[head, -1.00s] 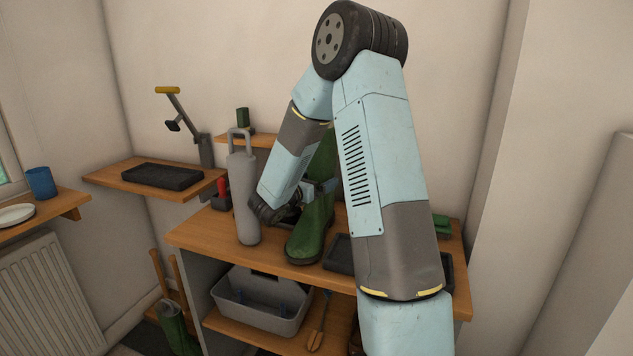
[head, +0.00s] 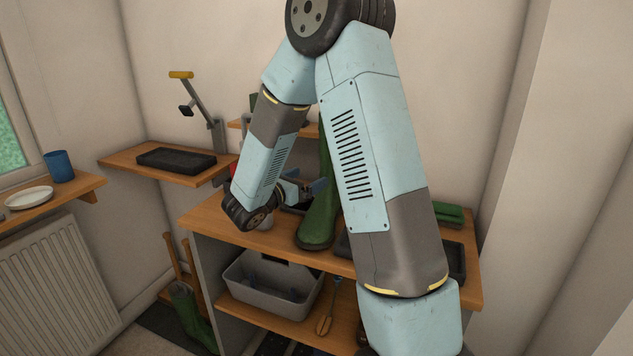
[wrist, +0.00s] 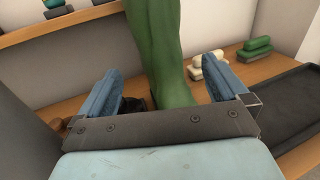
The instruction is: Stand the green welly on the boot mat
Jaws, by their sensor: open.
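A tall green welly (head: 318,222) stands upright on the wooden bench top, its upper part partly hidden behind my arm. My gripper (head: 318,188) is open at the left of the boot's shaft. In the wrist view the green welly (wrist: 165,50) rises just beyond my two blue fingers (wrist: 170,85), and a gap shows on each side of it. I cannot tell whether a finger touches it. Flat black trays lie on the bench, one to the right of the boot in the wrist view (wrist: 285,105); I cannot tell which one is the boot mat.
A grey tub (head: 268,290) sits on the lower shelf. A black tray (head: 175,159) lies on the left wall shelf. Another green boot (head: 190,312) is low at the left.

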